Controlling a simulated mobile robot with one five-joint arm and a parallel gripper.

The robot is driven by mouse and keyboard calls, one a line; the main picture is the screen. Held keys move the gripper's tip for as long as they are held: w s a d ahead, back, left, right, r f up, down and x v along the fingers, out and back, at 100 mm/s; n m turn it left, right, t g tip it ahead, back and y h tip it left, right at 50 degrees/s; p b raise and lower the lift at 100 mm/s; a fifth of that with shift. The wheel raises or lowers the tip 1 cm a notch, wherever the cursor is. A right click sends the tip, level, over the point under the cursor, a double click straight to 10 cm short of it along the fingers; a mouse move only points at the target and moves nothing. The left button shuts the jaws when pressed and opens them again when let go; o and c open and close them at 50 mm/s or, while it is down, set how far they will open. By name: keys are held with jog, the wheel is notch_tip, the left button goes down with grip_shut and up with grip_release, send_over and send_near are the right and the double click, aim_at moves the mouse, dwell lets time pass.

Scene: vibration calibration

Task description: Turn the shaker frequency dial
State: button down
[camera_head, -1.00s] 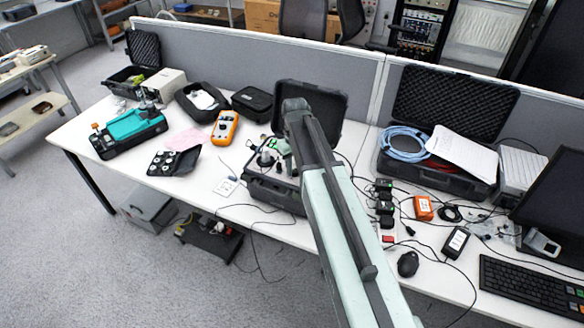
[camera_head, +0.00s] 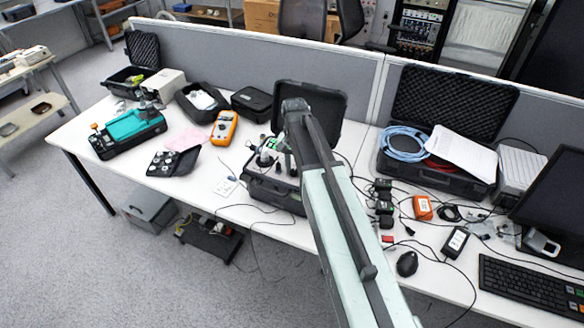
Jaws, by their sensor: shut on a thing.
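The portable shaker is an open black case (camera_head: 272,193) on the bench in the middle of the view, its lid (camera_head: 331,109) raised behind. Its top panel holds a pale cylindrical part (camera_head: 265,158) and a small green-lit display (camera_head: 271,143). My arm comes up from the lower right and bends down over the right part of the case. My gripper (camera_head: 283,161) is low at the panel, partly hidden by my arm, and is shut on the frequency dial. The dial itself is too small and covered to make out.
An orange multimeter (camera_head: 224,128), a black tray of round parts (camera_head: 174,162) and a teal device (camera_head: 134,125) stand to the left. Cables, small boxes and a mouse (camera_head: 407,263) lie to the right. A grey partition (camera_head: 285,65) runs behind the bench.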

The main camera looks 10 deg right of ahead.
aim_at(294, 171)
jog(key=shift+s+a+m, duration=0.1)
jog(key=shift+m, duration=0.3)
jog(key=c, duration=1.1)
grip_release()
jog(key=shift+c, duration=0.2)
jog(key=shift+r, duration=0.15)
notch_tip(294, 171, up, 8)
jog(key=p, duration=0.8)
jog(key=shift+f, duration=0.2)
